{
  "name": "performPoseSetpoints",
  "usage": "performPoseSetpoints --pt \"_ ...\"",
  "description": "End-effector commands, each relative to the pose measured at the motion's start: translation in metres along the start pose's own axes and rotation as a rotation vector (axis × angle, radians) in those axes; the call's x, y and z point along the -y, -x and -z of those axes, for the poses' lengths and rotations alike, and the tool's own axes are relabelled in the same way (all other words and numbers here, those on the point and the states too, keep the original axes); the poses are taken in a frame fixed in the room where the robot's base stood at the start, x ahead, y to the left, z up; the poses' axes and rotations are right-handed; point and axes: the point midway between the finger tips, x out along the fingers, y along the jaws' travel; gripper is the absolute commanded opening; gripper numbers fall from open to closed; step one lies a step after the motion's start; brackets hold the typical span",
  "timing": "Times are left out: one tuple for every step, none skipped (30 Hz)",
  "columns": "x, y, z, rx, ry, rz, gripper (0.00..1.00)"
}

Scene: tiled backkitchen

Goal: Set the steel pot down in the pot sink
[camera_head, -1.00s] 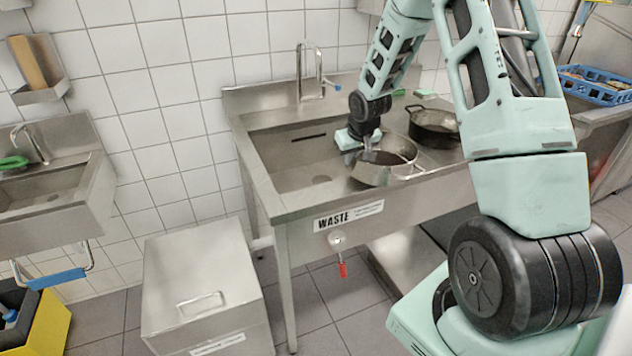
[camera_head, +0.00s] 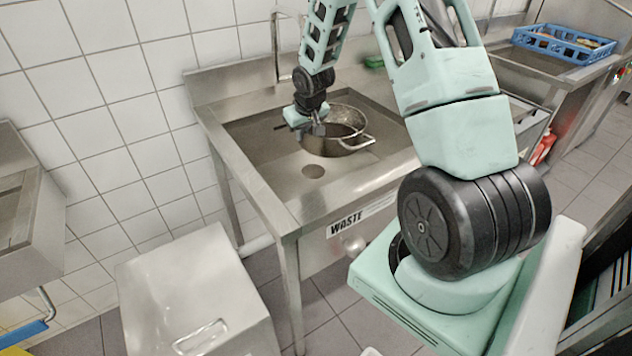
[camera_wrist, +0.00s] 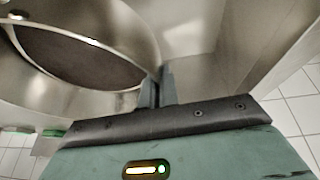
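The steel pot (camera_head: 326,146) is a round, shiny, open pot with a loop handle at its right. In the head view it is upright within the outline of the sink basin (camera_head: 262,142), toward the right side. I cannot tell whether its bottom touches the basin floor. My gripper (camera_head: 319,129) is at the pot's left rim. In the wrist view the fingers (camera_wrist: 158,88) are close together on the wall of the pot (camera_wrist: 128,32), whose dark inside lies to the left.
A faucet (camera_head: 275,45) rises behind the basin. A steel bin (camera_head: 190,290) stands at front left. A blue crate (camera_head: 563,44) sits on the far-right counter.

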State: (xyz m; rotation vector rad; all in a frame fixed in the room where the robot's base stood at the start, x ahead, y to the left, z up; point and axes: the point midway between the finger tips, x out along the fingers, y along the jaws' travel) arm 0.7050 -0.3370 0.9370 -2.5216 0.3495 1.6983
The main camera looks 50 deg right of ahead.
Motion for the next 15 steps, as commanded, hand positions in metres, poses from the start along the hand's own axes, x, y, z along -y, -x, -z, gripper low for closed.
performPoseSetpoints --pt "0.001 -0.014 -0.005 0.001 0.001 0.000 0.00" --pt "0.002 -0.019 -0.008 0.000 0.001 0.000 0.00" --pt "0.002 -0.026 -0.010 -0.001 0.001 0.000 0.00" --pt "0.002 -0.031 -0.012 -0.001 0.001 0.000 0.00" --pt "0.003 -0.036 -0.015 0.000 0.001 0.000 0.00" --pt "0.003 -0.043 -0.017 0.000 0.002 0.000 0.00" --pt "0.003 -0.047 -0.019 0.000 0.002 0.000 0.00" --pt "0.004 -0.051 -0.021 -0.001 0.002 0.000 0.00" --pt "0.004 -0.060 -0.024 0.000 0.002 0.000 0.00" --pt "0.004 -0.064 -0.026 0.000 0.001 0.000 0.00" --pt "0.005 -0.067 -0.028 0.000 0.001 0.000 0.00" --pt "0.005 -0.071 -0.029 -0.001 0.001 0.000 0.00" --pt "0.005 -0.078 -0.032 0.000 0.001 0.000 0.00" --pt "0.005 -0.081 -0.034 -0.001 0.001 0.000 0.00" --pt "0.006 -0.085 -0.035 -0.001 0.002 0.000 0.00"
